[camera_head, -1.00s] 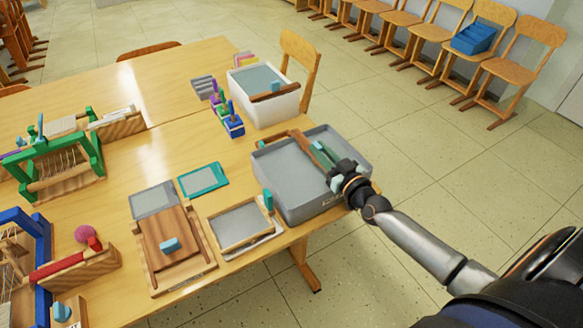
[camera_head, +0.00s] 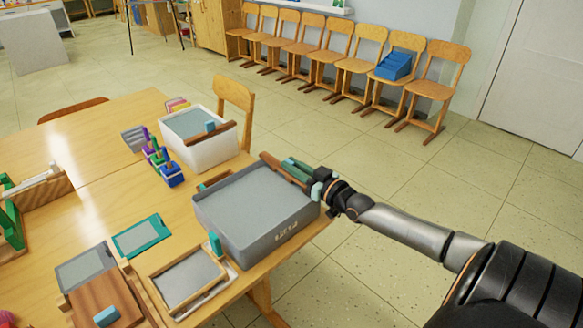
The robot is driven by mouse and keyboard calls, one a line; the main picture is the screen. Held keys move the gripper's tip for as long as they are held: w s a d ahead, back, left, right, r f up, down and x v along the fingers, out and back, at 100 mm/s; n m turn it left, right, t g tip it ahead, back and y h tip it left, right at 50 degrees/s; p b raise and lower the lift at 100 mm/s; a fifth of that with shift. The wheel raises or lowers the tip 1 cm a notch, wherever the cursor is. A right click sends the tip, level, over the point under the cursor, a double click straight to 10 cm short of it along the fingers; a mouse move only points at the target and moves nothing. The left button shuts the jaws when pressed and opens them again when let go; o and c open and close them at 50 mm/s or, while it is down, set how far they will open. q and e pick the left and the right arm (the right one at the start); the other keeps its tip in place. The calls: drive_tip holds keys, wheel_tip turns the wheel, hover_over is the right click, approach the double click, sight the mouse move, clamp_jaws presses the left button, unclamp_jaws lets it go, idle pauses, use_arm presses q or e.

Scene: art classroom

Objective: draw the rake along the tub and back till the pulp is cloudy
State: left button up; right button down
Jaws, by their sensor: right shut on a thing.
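The grey tub (camera_head: 240,245) stands at the table's near right edge, filled almost flat with grey pulp (camera_head: 255,202). My right gripper (camera_head: 318,188) is at the tub's right end, shut on the rake. The rake's brown wooden bar (camera_head: 281,167) and green part (camera_head: 297,169) lie along the far right rim. The gripper's fingers and the arm hide part of the rake, and I cannot tell whether it dips into the pulp. My left gripper is not in view.
A white tub (camera_head: 205,153) with a wooden tool across it stands behind. Blue, green and purple stamps (camera_head: 171,173) are beside it. A framed mould (camera_head: 187,282) with a teal grip lies close to the grey tub's left front. Floor is free at right.

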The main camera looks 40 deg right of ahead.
drive_tip(key=c, duration=0.8)
unclamp_jaws()
drive_tip(key=shift+d, duration=0.25)
drive_tip(key=shift+c, duration=0.2)
drive_tip(key=shift+s, duration=0.1)
use_arm(q)
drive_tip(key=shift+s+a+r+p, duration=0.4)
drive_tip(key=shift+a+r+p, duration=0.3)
drive_tip(key=shift+p, duration=0.65)
use_arm(e)
drive_tip(key=s, duration=1.2)
drive_tip(key=shift+s+d, duration=0.15)
drive_tip(key=shift+d, duration=0.05)
drive_tip(key=shift+s, duration=0.1)
